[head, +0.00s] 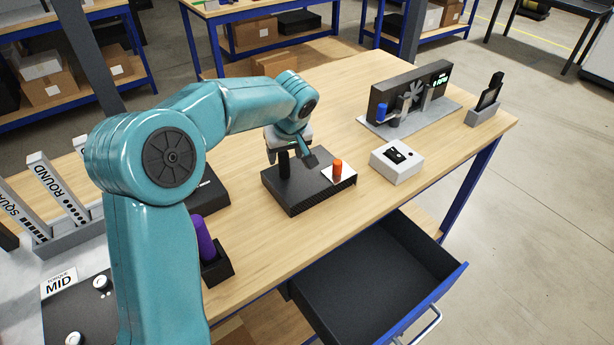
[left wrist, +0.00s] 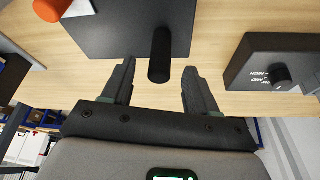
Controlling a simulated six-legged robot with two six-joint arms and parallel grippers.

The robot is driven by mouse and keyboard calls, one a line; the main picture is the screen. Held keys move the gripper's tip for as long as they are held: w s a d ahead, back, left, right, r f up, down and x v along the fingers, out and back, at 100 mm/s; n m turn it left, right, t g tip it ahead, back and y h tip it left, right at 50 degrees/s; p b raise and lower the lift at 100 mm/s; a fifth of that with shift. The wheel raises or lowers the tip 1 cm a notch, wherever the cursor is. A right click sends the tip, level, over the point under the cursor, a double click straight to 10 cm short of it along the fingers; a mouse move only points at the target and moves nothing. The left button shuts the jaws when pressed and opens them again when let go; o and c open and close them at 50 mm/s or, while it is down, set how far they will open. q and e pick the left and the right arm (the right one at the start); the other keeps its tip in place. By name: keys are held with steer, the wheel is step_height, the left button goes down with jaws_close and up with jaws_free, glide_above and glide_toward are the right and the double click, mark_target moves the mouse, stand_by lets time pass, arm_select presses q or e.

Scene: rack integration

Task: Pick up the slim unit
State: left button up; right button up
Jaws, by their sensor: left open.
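A flat dark box (head: 307,196), which looks like the slim unit, lies on the wooden table and has an upright black post (head: 285,166) as a handle. In the left wrist view the box (left wrist: 105,28) is at the top, with its post (left wrist: 160,50) pointing toward the camera. My left gripper (head: 291,157) is above the box, at the post. In the left wrist view its open fingers (left wrist: 160,70) show on either side of the post. I cannot tell whether they touch it. My right gripper is not in view.
An orange cylinder (head: 337,168) on a white plate is at the box's right edge. A drawer (head: 365,280) hangs open in front. A purple cylinder (head: 204,238) and another dark box (left wrist: 262,62) are nearby.

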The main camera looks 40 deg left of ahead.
mark_target(284, 161)
arm_select(q)
steer(key=shift+s+f, duration=0.15)
steer(key=shift+f, duration=0.15)
steer(key=x, duration=0.1)
steer(key=p+x, duration=0.1)
steer(key=x, duration=0.3)
steer(key=shift+w+a+p, duration=0.2)
steer(key=shift+w+p, duration=0.1)
steer(key=shift+w, duration=0.05)
steer(key=shift+s+d+r, duration=0.15)
steer(key=shift+s+r, duration=0.05)
steer(key=shift+s, duration=0.05)
steer(key=shift+w+f, duration=0.1)
steer(key=shift+w, duration=0.05)
jaws_close()
steer(key=shift+w, duration=0.1)
stand_by(0.4)
